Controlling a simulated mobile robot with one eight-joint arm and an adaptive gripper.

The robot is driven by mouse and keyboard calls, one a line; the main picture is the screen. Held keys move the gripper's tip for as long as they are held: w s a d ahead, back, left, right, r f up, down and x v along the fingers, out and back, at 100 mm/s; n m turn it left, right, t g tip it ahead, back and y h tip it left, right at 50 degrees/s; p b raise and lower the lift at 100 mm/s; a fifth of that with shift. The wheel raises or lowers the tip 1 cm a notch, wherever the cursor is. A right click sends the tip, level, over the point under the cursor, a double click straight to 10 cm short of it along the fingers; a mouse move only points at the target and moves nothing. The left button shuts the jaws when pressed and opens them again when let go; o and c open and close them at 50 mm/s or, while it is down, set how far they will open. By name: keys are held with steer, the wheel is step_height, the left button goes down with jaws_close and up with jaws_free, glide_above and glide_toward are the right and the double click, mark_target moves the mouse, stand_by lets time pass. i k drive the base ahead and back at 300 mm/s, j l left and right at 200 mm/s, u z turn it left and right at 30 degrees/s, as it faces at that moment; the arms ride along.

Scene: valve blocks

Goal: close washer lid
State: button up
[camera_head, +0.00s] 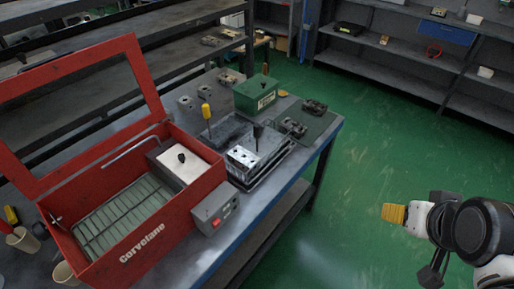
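The washer is a red box (158,226) marked "Corvetane" on the left of the workbench. Its lid (140,72), a red frame with a window opening, stands raised and tilted back at the box's far left side. Slatted grating shows inside the box. My gripper (393,213), with yellow fingertips, is at the right over the green floor, well apart from the washer and its lid. It appears to hold nothing. Its fingers are seen from the side, so I cannot tell whether they are open or shut.
A grey control box (214,209) with a red switch adjoins the washer's right side. A metal valve block (243,158), a green box (256,94) and a yellow-handled tool (206,112) are on the bench. Paper cups (22,240) stand at left. Open floor (345,150) lies between bench and gripper.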

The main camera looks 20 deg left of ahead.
mark_target(30, 78)
steer(key=u, duration=2.15)
